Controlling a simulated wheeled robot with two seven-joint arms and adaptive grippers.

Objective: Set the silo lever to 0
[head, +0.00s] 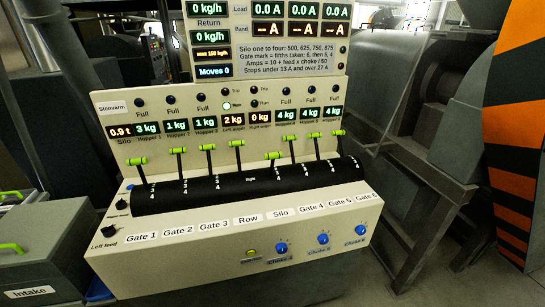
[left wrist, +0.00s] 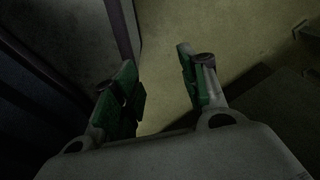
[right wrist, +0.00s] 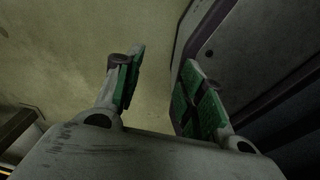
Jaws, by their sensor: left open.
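The silo lever (head: 273,156) has a green handle on a dark stem and is the fifth from the left in the row on the control panel, above the label Silo (head: 281,212). Its handle sits lower than those of its neighbours. I cannot read which number it points at. My left gripper (left wrist: 155,65) is open and empty in the left wrist view, over bare floor. My right gripper (right wrist: 162,68) is open and empty in the right wrist view, also over floor. Neither gripper shows in the head view, and neither is at the lever.
The row lever (head: 237,143) and the gate 4 lever (head: 290,138) stand on either side. A black drum (head: 230,191) runs under the levers. Blue choke knobs (head: 282,248) line the lower front. An intake box (head: 35,265) stands at left, a grey metal frame (head: 430,190) at right.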

